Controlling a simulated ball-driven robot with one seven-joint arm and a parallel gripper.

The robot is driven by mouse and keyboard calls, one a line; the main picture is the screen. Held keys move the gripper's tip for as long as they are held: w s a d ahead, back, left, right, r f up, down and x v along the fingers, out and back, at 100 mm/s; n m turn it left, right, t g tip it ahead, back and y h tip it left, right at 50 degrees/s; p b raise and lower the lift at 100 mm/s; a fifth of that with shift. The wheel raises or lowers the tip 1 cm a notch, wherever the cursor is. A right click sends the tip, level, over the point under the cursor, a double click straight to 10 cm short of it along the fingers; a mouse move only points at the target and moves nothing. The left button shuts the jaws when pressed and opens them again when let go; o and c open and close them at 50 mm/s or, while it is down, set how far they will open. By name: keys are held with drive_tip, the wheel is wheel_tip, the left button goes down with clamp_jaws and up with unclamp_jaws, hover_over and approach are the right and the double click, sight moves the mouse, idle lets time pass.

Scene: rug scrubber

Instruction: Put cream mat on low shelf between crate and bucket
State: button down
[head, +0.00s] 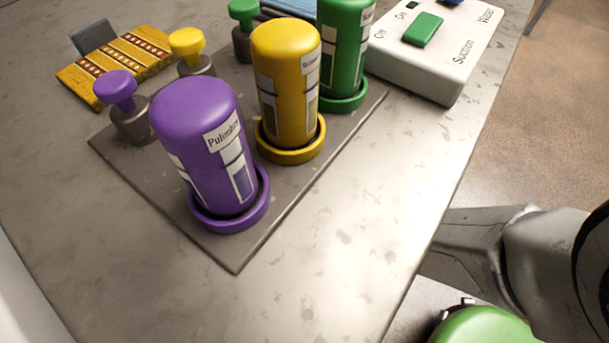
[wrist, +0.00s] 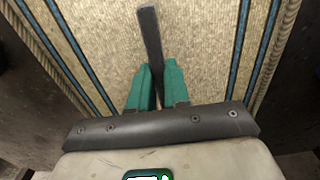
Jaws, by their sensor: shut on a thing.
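In the wrist view my gripper (wrist: 157,75) has teal fingers closed on a dark grey strip (wrist: 150,30). The strip is narrow, as if seen edge-on, and runs away from the fingers; I cannot tell what it belongs to. Behind it is a cream, speckled textile (wrist: 205,40) with blue stripes and corded borders; whether it is the task's cream mat I cannot tell. Whether the strip touches the textile is unclear. The gripper is not in the head view. No low shelf, crate or bucket can be made out.
Dark walls (wrist: 25,85) flank the textile. On the grey counter (head: 310,270), purple (head: 200,130), yellow (head: 280,95) and green (head: 340,70) bottles stand on a dark tray (head: 225,250). A white control box (head: 430,60) and a patterned ochre mat (head: 115,65) lie further back.

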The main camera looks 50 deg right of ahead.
drive_tip(key=shift+f, duration=0.1)
drive_tip(key=c, duration=1.1)
unclamp_jaws()
wheel_tip(320, 180, up, 12)
drive_tip(key=p, duration=0.6)
drive_tip(key=s+a+f, duration=0.1)
drive_tip(key=s+a, duration=1)
drive_tip(key=a, duration=0.2)
drive_tip(key=s+a+r+t, duration=0.1)
drive_tip(key=s+r, duration=0.4)
drive_tip(key=s, duration=0.8)
drive_tip(key=shift+s+a+r+m, duration=0.25)
drive_tip(key=shift+a+m, duration=0.15)
drive_tip(key=shift+a, duration=0.1)
